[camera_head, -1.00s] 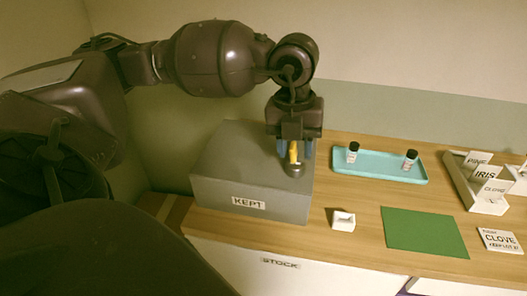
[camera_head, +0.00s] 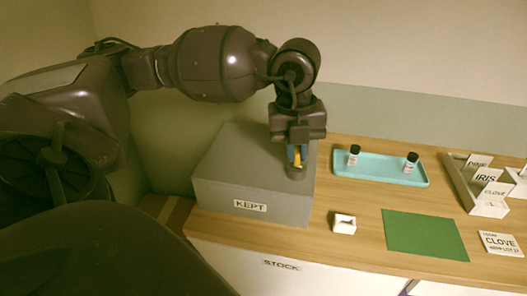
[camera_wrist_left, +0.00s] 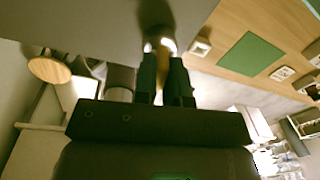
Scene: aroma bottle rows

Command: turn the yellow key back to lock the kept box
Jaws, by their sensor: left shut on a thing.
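The grey kept box (camera_head: 232,185) with a "KEPT" label stands at the left end of the wooden counter. The yellow key (camera_head: 297,157) stands upright in a dark round lock (camera_head: 296,173) at the box's right front corner. My left gripper (camera_head: 297,152) points down over that corner and is shut on the yellow key. In the left wrist view the key (camera_wrist_left: 160,75) shows only as a yellowish strip between the fingers, close to the box's surface (camera_wrist_left: 75,22). My right gripper does not show.
A turquoise tray (camera_head: 375,178) holds two small dark-capped bottles. A small white holder (camera_head: 344,223), a green mat (camera_head: 424,235) and a "CLOVE" card (camera_head: 499,243) lie in front. A rack of name cards (camera_head: 475,197) stands at the right. The counter between them is clear.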

